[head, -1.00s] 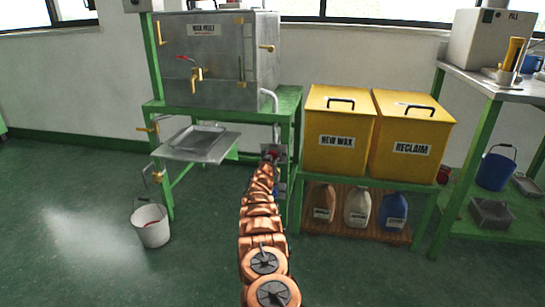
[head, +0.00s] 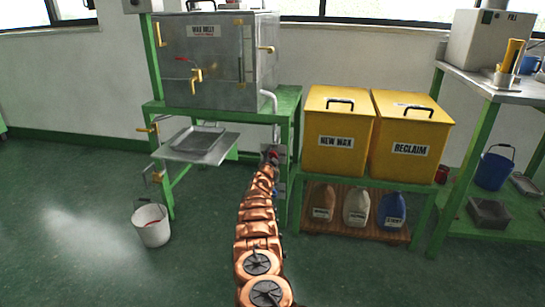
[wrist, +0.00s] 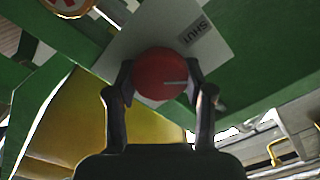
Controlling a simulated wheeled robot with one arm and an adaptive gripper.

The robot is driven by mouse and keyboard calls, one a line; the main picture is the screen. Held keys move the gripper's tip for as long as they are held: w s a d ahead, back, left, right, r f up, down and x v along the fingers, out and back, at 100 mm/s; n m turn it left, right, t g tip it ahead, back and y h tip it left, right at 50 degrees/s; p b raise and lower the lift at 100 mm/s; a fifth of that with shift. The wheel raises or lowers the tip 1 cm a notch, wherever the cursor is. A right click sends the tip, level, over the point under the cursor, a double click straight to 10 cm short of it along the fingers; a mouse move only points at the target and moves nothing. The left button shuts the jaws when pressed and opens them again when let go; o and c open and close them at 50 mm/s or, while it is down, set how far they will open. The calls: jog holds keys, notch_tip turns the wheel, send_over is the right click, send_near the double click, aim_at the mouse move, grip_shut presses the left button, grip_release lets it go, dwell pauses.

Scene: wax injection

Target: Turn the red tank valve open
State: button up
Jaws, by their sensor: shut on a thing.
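The red valve knob (wrist: 160,76) is in the middle of the wrist view, round, with a pale line on its face that runs roughly level to the right. It sits on a pale plate (wrist: 130,40) with a "SHUT" label (wrist: 197,32) at upper right. My gripper (wrist: 160,88) has one finger on each side of the knob and is shut on it. In the head view, a small red bit of the valve (head: 273,155) shows at the end of my arm, by the right legs of the green stand; my arm hides most of it.
The steel wax melt tank (head: 215,60) stands on the green stand (head: 285,108). A tray (head: 197,140) juts out at its front, with a white bucket (head: 151,226) on the floor to the left. Yellow bins (head: 338,125) stand close on the right.

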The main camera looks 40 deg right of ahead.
jog(key=m, duration=0.4)
jog(key=shift+f+m, duration=0.15)
jog(key=shift+m, duration=0.15)
jog(key=m, duration=0.2)
jog(key=shift+m, duration=0.4)
jog(key=m+b, duration=0.1)
jog(key=m, duration=0.2)
jog(key=m+b, duration=0.1)
jog(key=m, duration=0.1)
jog(key=shift+f+b, duration=0.3)
jog(key=shift+b, duration=0.05)
jog(key=m+b, duration=0.2)
jog(key=m, duration=0.1)
jog(key=m+b, duration=0.4)
jog(key=shift+f+m+b, duration=0.2)
jog(key=shift+m+b, duration=0.2)
jog(key=m+b, duration=0.1)
jog(key=m, duration=0.1)
jog(key=shift+w+r+m, duration=0.1)
jog(key=shift+r+m, duration=0.05)
jog(key=shift+m, duration=0.15)
jog(key=shift+a+m, duration=0.1)
jog(key=shift+m, duration=2.2)
